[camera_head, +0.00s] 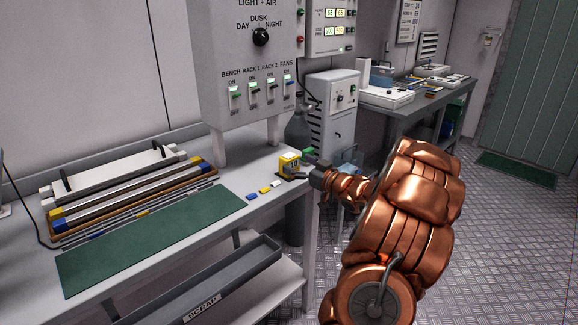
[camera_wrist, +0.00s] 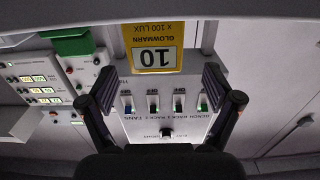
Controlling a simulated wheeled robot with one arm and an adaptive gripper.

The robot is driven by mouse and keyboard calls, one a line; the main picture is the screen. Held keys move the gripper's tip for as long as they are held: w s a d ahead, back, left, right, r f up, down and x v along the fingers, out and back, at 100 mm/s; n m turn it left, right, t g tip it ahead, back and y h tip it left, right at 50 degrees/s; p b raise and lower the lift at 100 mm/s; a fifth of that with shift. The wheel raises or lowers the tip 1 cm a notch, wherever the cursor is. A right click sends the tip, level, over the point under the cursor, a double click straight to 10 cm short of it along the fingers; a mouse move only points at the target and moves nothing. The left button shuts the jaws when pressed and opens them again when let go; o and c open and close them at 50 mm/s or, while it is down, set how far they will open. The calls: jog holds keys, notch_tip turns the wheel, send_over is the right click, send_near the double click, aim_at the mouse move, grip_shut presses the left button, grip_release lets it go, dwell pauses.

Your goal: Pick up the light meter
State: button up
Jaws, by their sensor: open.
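My gripper (camera_head: 304,170) is at the meter's right side in the head view. In the wrist view my gripper (camera_wrist: 158,76) is open, its two dark fingers spread wider than the meter, with the meter centred just beyond the tips. I cannot tell whether they touch it.
A green item (camera_head: 308,153) is just behind the meter. Small blue, yellow and white pieces (camera_head: 264,189) lie to its left. A green mat (camera_head: 150,240) covers the front of the bench. The switch panel (camera_head: 256,60) rises behind. A scrap tray (camera_head: 200,285) is below.

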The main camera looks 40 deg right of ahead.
aim_at(294, 161)
jog(key=shift+w+d+f, duration=0.1)
jog(key=shift+w+d, duration=0.05)
jog(key=shift+w, duration=1.05)
jog(key=shift+w+d, duration=0.15)
jog(key=shift+w, duration=1)
jog(key=shift+c, duration=0.3)
jog(key=c, duration=1.3)
